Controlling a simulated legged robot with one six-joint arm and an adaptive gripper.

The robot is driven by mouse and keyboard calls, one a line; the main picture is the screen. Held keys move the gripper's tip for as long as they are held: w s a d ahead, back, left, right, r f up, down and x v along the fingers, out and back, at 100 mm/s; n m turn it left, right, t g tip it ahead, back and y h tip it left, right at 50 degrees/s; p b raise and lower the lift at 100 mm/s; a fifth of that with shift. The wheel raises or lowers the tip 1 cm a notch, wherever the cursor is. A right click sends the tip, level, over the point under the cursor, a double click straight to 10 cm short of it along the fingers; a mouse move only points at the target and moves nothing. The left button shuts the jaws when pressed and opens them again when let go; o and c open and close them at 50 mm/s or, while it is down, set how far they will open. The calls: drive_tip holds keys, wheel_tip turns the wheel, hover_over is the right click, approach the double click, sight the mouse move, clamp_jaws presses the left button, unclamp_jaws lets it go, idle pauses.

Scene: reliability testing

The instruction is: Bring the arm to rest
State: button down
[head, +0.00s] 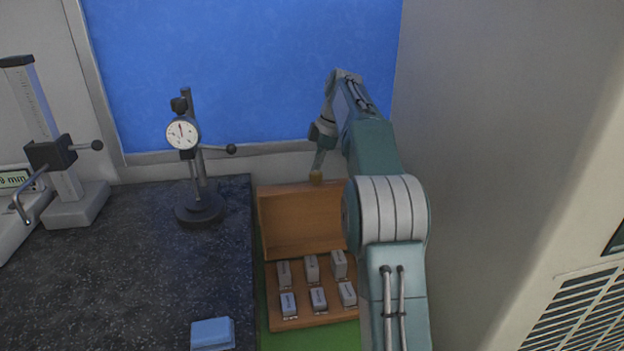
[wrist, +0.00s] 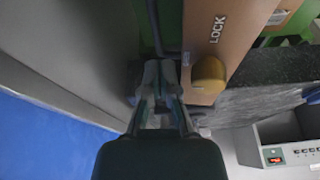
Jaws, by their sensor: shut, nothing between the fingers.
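My gripper (head: 318,166) is at the end of my raised arm, above the upright lid of a wooden box (head: 300,222). In the wrist view my gripper (wrist: 160,78) is shut with nothing between its fingers. A brass-coloured knob (wrist: 209,76) on a tan panel marked LOCK (wrist: 234,40) shows just right of the fingertips. The knob also shows in the head view (head: 316,178), just below the fingertips at the lid's top edge. I cannot tell whether the fingers touch it. My forearm hides the box's right side.
The box holds several small grey blocks (head: 312,268) on a green surface (head: 325,338). A dark speckled slab (head: 120,265) at left bears a dial gauge on a stand (head: 183,136), a height gauge (head: 62,150) and a blue block (head: 212,333). A grey cabinet (head: 510,130) stands close at right.

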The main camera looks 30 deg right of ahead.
drive_tip(key=shift+v, duration=1.25)
drive_tip(key=shift+s+a+r, duration=0.1)
drive_tip(key=shift+r, duration=0.05)
drive_tip(key=s+a+r+m+t+h, duration=0.2)
drive_tip(key=s+a+r+m, duration=0.2)
drive_tip(key=s+a+m, duration=0.7)
drive_tip(key=s+a+f+m+t, duration=0.1)
drive_tip(key=s+a+f, duration=0.1)
drive_tip(key=s+f, duration=0.2)
drive_tip(key=s+a+f+m, duration=0.1)
drive_tip(key=s+a+f, duration=0.2)
drive_tip(key=s, duration=0.8)
drive_tip(key=s+a+f+m+t+h, duration=0.1)
drive_tip(key=s+a+f, duration=0.2)
drive_tip(key=s+f, duration=0.2)
drive_tip(key=s, duration=0.3)
drive_tip(key=shift+t, duration=0.3)
drive_tip(key=shift+s+d+r, duration=0.1)
drive_tip(key=shift+d, duration=0.05)
